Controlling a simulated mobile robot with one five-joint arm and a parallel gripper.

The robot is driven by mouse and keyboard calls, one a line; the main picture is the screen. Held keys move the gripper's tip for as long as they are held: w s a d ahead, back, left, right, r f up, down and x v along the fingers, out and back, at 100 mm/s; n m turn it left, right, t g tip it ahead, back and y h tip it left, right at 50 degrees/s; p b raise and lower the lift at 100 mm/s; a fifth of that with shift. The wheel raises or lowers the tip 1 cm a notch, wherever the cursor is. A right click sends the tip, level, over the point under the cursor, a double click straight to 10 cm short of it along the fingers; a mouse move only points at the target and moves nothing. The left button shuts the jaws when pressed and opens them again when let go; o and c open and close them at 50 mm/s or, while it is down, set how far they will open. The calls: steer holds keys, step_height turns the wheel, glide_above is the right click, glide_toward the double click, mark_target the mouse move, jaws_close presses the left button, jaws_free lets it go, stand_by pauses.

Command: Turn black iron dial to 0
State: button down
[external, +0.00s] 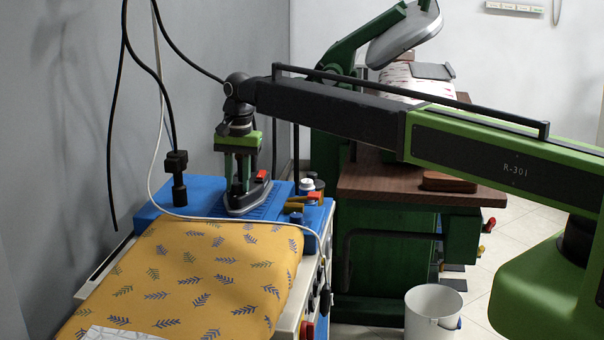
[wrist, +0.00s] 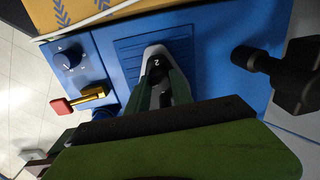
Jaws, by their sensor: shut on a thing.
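The iron (external: 240,207) has a grey soleplate and rests on the blue ribbed plate (external: 268,206) at the far end of the ironing board. It also shows in the wrist view (wrist: 154,49). Its black dial (wrist: 157,68) carries a white mark that looks like a 2. My gripper (external: 239,180) points straight down over the iron, and its fingers stand on either side of the dial, shut on it. In the wrist view my gripper (wrist: 160,85) hides the rear of the iron. The dial is hidden in the external view.
A yellow leaf-patterned board cover (external: 190,270) lies in front of the iron. A white cable (external: 150,150) and a black cable (external: 170,100) hang nearby.

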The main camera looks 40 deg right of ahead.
mark_target(241, 183)
steer(key=shift+n, duration=2.2)
steer(key=c, duration=1.1)
jaws_free()
steer(key=r+p, duration=1.1)
steer(key=d+r+p, duration=0.1)
steer(key=r+p, duration=0.5)
steer(key=shift+s+r, duration=0.1)
steer(key=shift+r, duration=0.1)
steer(key=shift+c, duration=0.2)
